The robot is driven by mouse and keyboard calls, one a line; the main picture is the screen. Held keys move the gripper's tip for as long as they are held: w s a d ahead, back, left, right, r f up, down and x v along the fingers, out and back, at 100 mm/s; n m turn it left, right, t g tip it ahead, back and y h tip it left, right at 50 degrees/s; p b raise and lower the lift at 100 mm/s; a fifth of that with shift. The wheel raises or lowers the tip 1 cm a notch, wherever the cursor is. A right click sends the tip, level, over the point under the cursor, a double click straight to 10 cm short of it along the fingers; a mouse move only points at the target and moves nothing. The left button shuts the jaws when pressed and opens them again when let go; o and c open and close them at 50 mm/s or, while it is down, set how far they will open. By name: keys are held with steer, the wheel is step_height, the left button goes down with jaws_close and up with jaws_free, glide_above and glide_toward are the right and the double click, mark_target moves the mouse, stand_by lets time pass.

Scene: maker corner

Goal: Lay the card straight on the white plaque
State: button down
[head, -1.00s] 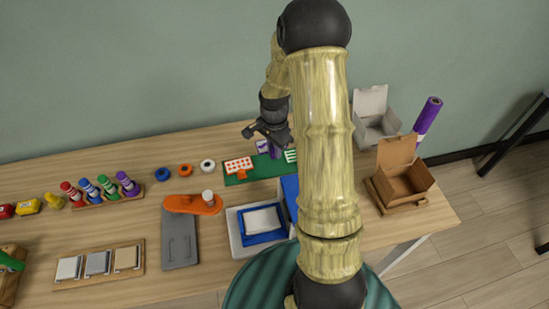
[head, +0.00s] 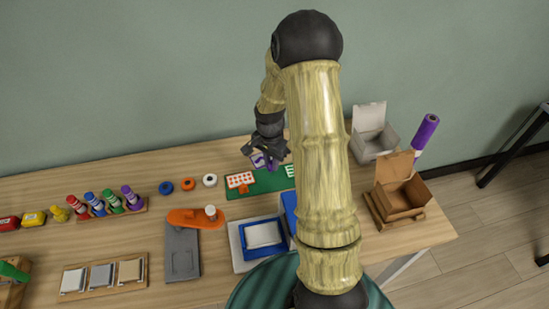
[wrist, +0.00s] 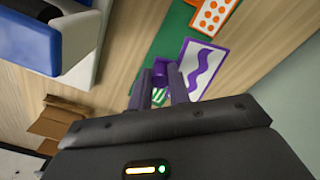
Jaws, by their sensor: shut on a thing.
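The card with a purple wavy line (wrist: 203,68) lies at the edge of the green mat in the wrist view; in the head view the card (head: 258,160) is partly hidden by my gripper. My gripper (head: 271,160) is shut on a purple grip piece (wrist: 160,72) beside the wave, apparently the card's own; whether the card is lifted cannot be told. The likely white plaque (head: 73,280) is the leftmost of three pale plaques on a wooden tray at front left. A white panel (head: 263,235) also lies in a blue frame.
The green mat (head: 272,184) bears an orange-dotted card (head: 239,180) and a green-striped card. A grey board with an orange arm (head: 186,217) stands between mat and wooden tray.

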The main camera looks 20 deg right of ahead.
steer(key=a+r+n+p, duration=0.5)
steer(key=a+n+p, duration=0.4)
steer(key=p, duration=0.7)
steer(key=n, duration=0.3)
steer(key=shift+s+r, duration=0.15)
steer(key=shift+s, duration=0.1)
steer(key=shift+w, duration=0.1)
